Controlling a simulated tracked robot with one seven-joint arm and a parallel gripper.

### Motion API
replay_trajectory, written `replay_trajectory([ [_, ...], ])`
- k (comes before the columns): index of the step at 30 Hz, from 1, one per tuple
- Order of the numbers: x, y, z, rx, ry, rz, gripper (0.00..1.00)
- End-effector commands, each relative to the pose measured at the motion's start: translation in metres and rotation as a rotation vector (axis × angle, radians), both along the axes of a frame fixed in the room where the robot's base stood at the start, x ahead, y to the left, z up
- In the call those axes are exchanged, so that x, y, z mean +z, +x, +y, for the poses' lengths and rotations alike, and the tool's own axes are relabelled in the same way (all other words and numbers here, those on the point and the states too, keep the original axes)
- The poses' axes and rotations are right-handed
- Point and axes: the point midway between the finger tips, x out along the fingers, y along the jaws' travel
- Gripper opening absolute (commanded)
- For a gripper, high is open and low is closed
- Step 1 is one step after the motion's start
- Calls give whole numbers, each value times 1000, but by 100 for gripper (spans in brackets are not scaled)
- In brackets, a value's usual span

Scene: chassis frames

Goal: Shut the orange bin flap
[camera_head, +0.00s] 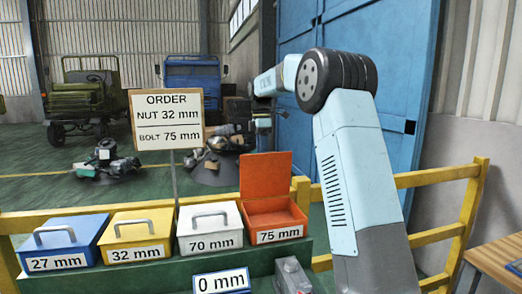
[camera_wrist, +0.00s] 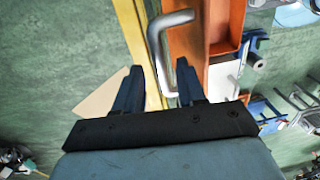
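The orange bin (camera_head: 275,222), labelled 75 mm, is at the right end of the bin row. Its orange flap (camera_head: 266,174) stands upright and open at the back; the flap (camera_wrist: 190,42) also shows in the wrist view. A grey bar handle (camera_wrist: 155,38) shows on its back side, hidden in the head view. My gripper (camera_wrist: 158,70) is open, with its two dark fingers on either side of the lower part of the handle. I cannot tell if they touch it. In the head view my arm reaches behind the flap, with its end just above the flap's top edge.
Blue (camera_head: 62,241), yellow (camera_head: 137,236) and white (camera_head: 210,228) bins stand shut to the left. A 0 mm box (camera_head: 222,281) is in front. An order sign (camera_head: 167,118) stands behind the row. A yellow rail (camera_head: 437,177) runs behind. A wooden table (camera_head: 499,262) is at right.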

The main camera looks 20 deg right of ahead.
Motion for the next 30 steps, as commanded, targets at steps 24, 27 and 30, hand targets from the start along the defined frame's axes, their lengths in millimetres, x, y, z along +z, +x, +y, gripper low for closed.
replay_trajectory([
  [24,-4,0,0,0,0,0,0],
  [27,-4,0,0,0,0,0,0],
  [30,-4,0,0,0,0,0,0],
])
